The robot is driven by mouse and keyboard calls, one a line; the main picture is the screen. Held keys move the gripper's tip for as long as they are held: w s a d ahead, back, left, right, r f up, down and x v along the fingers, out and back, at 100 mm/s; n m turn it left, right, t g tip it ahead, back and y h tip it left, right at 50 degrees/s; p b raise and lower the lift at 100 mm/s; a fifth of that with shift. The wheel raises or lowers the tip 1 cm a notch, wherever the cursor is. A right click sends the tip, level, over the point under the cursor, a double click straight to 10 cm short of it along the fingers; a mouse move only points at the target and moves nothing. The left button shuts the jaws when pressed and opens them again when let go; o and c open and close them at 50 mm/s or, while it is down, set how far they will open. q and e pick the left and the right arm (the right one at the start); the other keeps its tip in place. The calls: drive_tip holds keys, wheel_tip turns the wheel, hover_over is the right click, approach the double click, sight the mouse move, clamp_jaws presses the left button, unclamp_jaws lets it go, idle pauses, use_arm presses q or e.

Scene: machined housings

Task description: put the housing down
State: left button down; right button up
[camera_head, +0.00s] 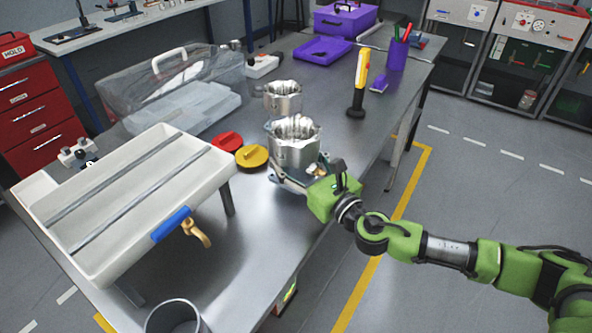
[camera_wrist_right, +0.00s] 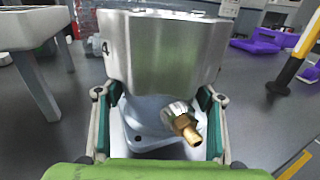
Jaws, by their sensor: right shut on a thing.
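A silvery machined housing (camera_head: 294,148) with a scalloped top is upright at the table's right side in the head view. My right gripper (camera_head: 298,178) is shut on its lower part, coming from the right. In the right wrist view the housing (camera_wrist_right: 165,52) fills the middle, with a "4" on its side, a brass fitting (camera_wrist_right: 186,128) low on its front and a pale flanged base. The right gripper's fingers (camera_wrist_right: 160,105) lie on either side of its lower body. Whether the base touches the table cannot be told. My left gripper is not in view.
A second housing (camera_head: 283,97) stands just behind on the metal table (camera_head: 250,290). Red (camera_head: 228,141) and yellow (camera_head: 252,157) discs lie left of the held housing. A raised white tray (camera_head: 215,180) is at left; a yellow-black tool (camera_head: 360,80) stands behind right.

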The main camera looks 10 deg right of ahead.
sight(309, 182)
drive_tip(key=shift+w+f, duration=0.15)
drive_tip(key=shift+f, duration=1.25)
drive_tip(key=shift+b, duration=0.3)
drive_tip(key=o, duration=1.6)
drive_tip(key=shift+f, duration=0.35)
drive_tip(key=o, duration=0.4)
drive_tip(key=shift+o, duration=0.2)
drive_tip(key=shift+r, duration=0.1)
drive_tip(key=shift+r, duration=0.1)
drive_tip(key=v, duration=0.7)
drive_tip(key=shift+s, duration=0.35)
